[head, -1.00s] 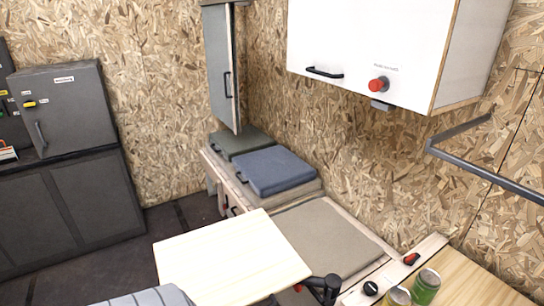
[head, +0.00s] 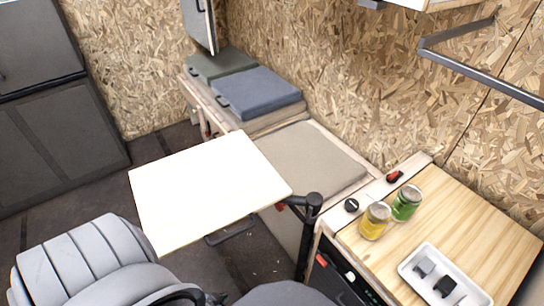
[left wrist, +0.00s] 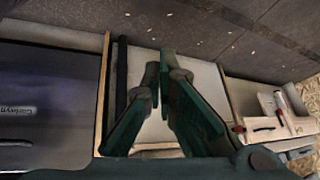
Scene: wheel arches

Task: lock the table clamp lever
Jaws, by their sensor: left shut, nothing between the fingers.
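The pale tabletop (head: 205,190) stands out over the floor in the head view. A black post with a jointed arm (head: 312,203) is at its right corner. A small red part (head: 281,206) shows at the table's edge beside this post; it may be the clamp lever, and its position is too small to read. A black bar handle (head: 230,232) is under the near edge. My left gripper (left wrist: 161,62) shows in the left wrist view with green fingers, shut and empty, in front of a pale panel. My right gripper is not in view.
The wooden counter (head: 470,225) at right holds a yellow jar (head: 375,220), a green jar (head: 406,203) and a white tray (head: 408,267). A dark labelled panel (left wrist: 50,105) is left of my left gripper.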

